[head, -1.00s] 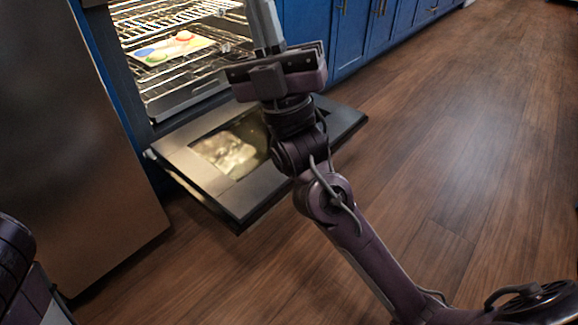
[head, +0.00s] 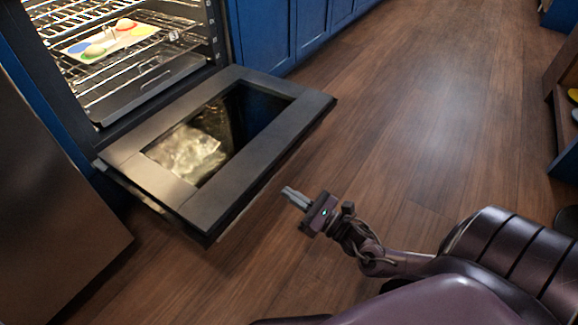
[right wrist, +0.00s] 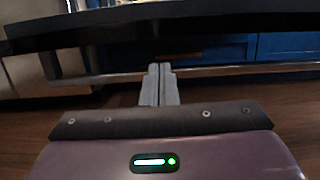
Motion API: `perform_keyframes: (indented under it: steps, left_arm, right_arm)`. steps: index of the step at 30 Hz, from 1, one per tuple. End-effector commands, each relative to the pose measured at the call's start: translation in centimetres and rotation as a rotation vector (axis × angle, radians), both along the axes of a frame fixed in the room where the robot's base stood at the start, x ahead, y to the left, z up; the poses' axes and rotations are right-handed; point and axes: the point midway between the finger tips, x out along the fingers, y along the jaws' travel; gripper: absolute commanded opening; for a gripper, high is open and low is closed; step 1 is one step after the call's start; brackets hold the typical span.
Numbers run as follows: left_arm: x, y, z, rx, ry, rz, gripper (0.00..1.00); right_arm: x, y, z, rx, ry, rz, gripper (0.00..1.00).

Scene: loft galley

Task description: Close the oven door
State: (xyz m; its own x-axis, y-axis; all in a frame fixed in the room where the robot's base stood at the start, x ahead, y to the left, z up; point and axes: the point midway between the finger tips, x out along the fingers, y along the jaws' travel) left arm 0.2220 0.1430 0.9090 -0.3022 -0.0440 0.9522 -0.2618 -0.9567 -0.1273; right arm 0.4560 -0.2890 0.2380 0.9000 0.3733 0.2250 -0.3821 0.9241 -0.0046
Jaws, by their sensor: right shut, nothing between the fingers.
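The oven door (head: 237,189) hangs open, folded down to about level, with a dark frame and a glass window. The lit oven (head: 130,62) behind it shows wire racks. My right gripper (head: 287,191) is shut and empty, just off the door's front edge and apart from it in the head view. In the right wrist view the shut fingers (right wrist: 158,70) point at the door's underside edge (right wrist: 200,30), with a handle bar (right wrist: 215,71) crossing just beyond the tips. Whether they touch the bar I cannot tell. My left gripper is not in view.
A colourful sheet with small round items (head: 105,42) lies on an oven rack. A steel fridge-like panel (head: 50,210) stands at left, blue cabinets (head: 285,30) run behind. Open wooden floor (head: 420,110) lies to the right; a shelf unit (head: 565,100) stands at the far right.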

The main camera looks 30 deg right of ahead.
Motion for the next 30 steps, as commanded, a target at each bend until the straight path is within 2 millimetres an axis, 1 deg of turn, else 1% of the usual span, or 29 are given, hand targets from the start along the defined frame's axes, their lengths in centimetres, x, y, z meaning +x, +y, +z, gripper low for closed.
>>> perform_keyframes:
  steps: [1,3,9,12,17,26,30]
  left_arm:
    - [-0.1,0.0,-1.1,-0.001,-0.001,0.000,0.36]
    - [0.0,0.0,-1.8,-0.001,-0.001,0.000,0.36]
    - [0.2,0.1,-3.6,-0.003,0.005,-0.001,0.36]
    - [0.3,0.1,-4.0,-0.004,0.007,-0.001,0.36]
    - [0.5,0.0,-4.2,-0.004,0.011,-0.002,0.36]
    - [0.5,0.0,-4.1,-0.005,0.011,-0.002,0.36]
    - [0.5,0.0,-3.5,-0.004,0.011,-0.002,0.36]
  right_arm:
    - [1.0,0.4,-0.2,0.002,-0.006,0.001,0.00]
    - [2.2,0.9,0.1,0.002,-0.004,0.002,0.00]
    - [5.1,2.1,0.9,0.004,-0.004,0.002,0.00]
    - [6.0,2.5,1.2,0.004,-0.002,0.001,0.00]
    - [6.6,2.7,1.6,0.003,0.000,0.000,0.00]
    - [6.6,2.8,1.7,0.004,0.001,0.000,0.00]
    - [6.6,2.8,2.1,0.002,0.005,0.001,0.00]
